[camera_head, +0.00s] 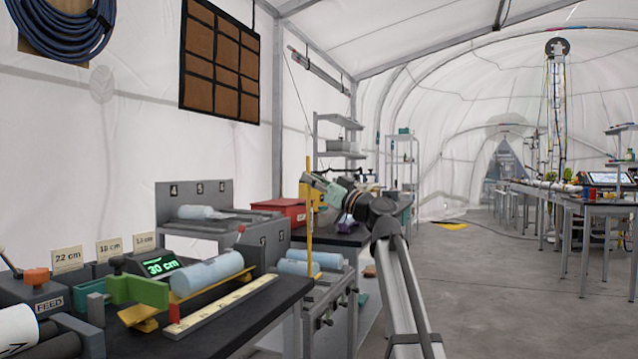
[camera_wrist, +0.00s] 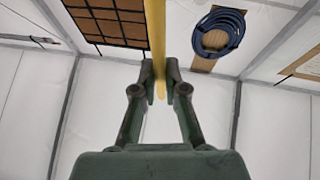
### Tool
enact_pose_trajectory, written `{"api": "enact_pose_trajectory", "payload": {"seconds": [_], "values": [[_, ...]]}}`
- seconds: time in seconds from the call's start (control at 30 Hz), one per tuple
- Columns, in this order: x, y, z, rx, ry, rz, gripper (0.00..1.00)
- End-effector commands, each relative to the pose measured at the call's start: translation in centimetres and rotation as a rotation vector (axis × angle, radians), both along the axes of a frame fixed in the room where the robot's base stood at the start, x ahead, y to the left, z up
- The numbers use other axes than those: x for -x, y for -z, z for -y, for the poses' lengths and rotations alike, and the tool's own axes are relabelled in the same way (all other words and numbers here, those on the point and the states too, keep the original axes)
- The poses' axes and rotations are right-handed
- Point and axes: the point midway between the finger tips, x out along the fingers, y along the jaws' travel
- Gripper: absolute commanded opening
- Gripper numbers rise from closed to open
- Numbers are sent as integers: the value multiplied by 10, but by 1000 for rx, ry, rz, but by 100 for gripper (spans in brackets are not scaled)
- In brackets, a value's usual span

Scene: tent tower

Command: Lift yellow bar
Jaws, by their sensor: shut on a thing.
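A thin yellow bar (camera_head: 309,225) stands upright in the head view, in front of the small cart. My gripper (camera_head: 311,181) comes in from the right and is shut on its upper part. In the wrist view the yellow bar (camera_wrist: 156,38) runs up between the two fingers of my gripper (camera_wrist: 160,80), which press on it from both sides. I cannot tell from the head view whether the bar's lower end touches anything.
A dark bench (camera_head: 262,318) at the lower left holds a blue cylinder (camera_head: 207,272), a ruler strip (camera_head: 220,305) and a green block (camera_head: 138,290). A cart (camera_head: 335,285) with more blue cylinders stands behind the bar. The floor (camera_head: 490,290) to the right is clear.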

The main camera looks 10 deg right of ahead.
Motion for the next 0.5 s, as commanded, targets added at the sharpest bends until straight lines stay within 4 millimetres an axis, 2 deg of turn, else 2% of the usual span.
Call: {"api": "enact_pose_trajectory", "payload": {"seconds": [0.17, 0.2, 0.27, 0.5], "values": [[0, 0, 0, 1, 0, -1, 0], [0, 0, 0, 0, 0, -1, 15], [0, 0, 0, 0, 0, -1, 36], [0, 0, 0, 0, 0, -1, 37]]}}
